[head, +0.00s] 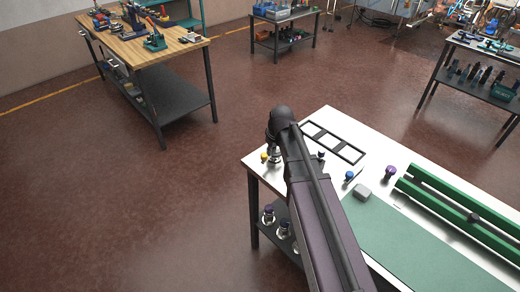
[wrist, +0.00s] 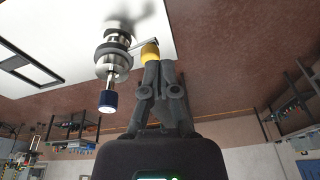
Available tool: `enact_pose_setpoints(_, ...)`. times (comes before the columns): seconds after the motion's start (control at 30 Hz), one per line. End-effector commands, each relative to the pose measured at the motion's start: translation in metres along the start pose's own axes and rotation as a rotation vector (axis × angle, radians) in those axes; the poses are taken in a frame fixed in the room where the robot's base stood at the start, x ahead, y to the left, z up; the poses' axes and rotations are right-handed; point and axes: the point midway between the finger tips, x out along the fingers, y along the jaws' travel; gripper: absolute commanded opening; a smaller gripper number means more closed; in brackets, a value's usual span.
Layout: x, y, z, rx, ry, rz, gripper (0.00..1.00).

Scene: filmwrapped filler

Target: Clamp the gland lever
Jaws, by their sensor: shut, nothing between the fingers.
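The gland fitting (wrist: 112,55) is a silver stack of round metal parts with a stem ending in a dark blue cap (wrist: 107,101). A short lever runs from it to a yellow knob (wrist: 150,52). My gripper (wrist: 158,64) is shut and empty, its fingertips right at the yellow knob; I cannot tell whether they touch it. In the head view the yellow knob (head: 264,157) and silver fitting (head: 275,158) are at the near-left corner of the white table (head: 330,115), partly covered by my arm. My fingers are not clear there.
On the table are a black frame (head: 332,124), a blue-knobbed piece (head: 350,175), a purple-knobbed piece (head: 390,172), a grey block (head: 362,193), a green mat (head: 410,245) and green rails (head: 450,212). Floor left of the table is clear.

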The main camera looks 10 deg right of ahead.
Motion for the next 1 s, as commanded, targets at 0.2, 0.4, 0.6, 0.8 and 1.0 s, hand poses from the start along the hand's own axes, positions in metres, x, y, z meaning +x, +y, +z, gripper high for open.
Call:
enact_pose_setpoints(0.2, 0.003, 0.006, -0.069, -0.148, 0.077, -0.015, 0.00)
enact_pose_setpoints(0.4, 0.004, 0.006, -0.098, -0.223, 0.117, -0.019, 0.00)
enact_pose_setpoints(0.6, 0.004, 0.005, -0.103, -0.241, 0.127, -0.019, 0.00)
enact_pose_setpoints(0.8, 0.004, 0.005, -0.103, -0.240, 0.127, -0.019, 0.00)
enact_pose_setpoints(1.0, 0.006, 0.006, -0.102, -0.239, 0.126, -0.019, 0.00)
